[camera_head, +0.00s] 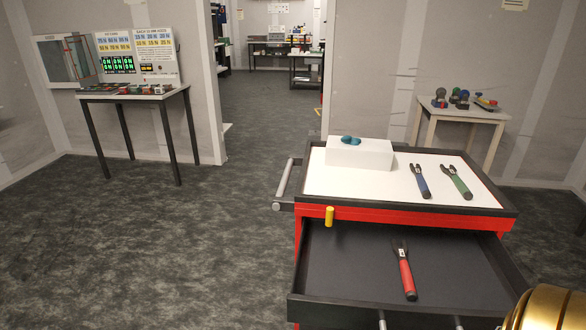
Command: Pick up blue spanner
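The blue spanner (421,182) lies on the white top of the red tool cart (345,216), right of the middle. Its open jaw points to the back and its blue handle to the front. A green spanner (457,183) lies beside it on the right, apart from it. Neither of my grippers is in view. A rounded gold part at the lower right corner looks like part of my own body.
A white box with teal items (350,141) on it stands at the cart's back left. The cart's open drawer (350,262) holds a red spanner (404,272) and juts forward. Side tables (112,95) stand left and right (455,112). The floor left of the cart is clear.

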